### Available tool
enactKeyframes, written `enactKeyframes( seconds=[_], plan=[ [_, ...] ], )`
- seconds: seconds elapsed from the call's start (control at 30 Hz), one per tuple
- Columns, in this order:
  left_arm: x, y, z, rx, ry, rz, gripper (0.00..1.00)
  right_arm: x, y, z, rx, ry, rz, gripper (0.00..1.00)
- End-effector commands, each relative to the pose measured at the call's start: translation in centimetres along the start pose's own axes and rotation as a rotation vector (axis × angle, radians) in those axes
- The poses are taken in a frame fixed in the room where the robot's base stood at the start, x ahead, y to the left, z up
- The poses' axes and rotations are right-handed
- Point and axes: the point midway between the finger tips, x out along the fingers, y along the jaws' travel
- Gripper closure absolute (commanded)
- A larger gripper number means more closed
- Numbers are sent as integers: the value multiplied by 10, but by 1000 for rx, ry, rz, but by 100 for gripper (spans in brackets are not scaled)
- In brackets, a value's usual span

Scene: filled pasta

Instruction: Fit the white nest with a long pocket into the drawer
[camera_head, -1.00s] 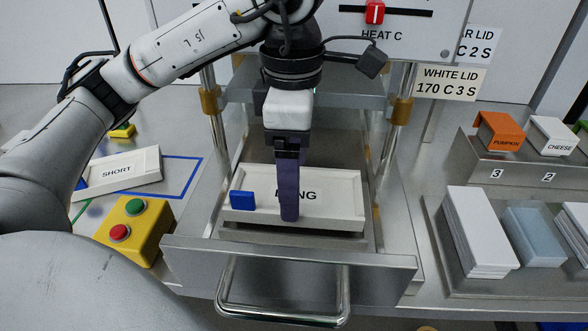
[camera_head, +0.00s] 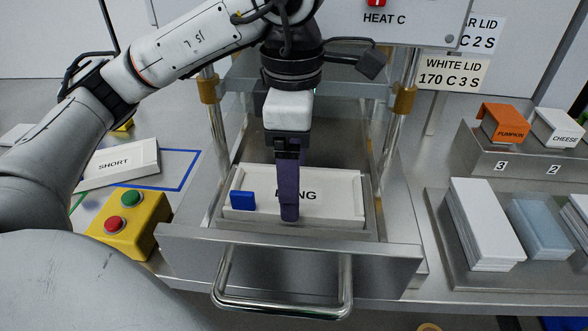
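The white nest marked LONG (camera_head: 335,205) lies in the open metal drawer (camera_head: 380,253), roughly level and inside its walls. A small blue block (camera_head: 242,200) is at the nest's left end. My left gripper (camera_head: 289,218) points straight down over the middle of the nest, its dark purple fingers covering part of the label. The fingers are seen edge-on, so their gap and any grip on the nest are hidden. A second white nest marked SHORT (camera_head: 115,163) lies on the bench at the left. My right gripper is not in view.
A yellow box with green and red buttons (camera_head: 151,230) stands left of the drawer. Metal posts (camera_head: 398,115) flank the drawer under the HEAT C panel (camera_head: 440,25). Lid stacks (camera_head: 483,225) and orange and white filling holders (camera_head: 503,125) stand at the right.

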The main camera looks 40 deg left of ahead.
Motion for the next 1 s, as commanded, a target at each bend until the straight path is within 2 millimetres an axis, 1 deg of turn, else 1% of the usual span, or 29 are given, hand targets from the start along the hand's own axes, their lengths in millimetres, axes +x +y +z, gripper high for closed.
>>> enactKeyframes(
  seconds=[0.87, 0.9, 0.97, 1.0],
  plan=[
    [2, 0, 0, 0, 0, 0, 44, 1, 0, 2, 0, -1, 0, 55],
    [2, 0, 0, 0, 1, -1, 12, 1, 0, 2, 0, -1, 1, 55],
    [2, 0, 0, 0, 1, -1, 2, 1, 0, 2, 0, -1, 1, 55],
    [2, 0, 0, 0, 1, -1, 0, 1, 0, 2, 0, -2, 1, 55]
  ],
)
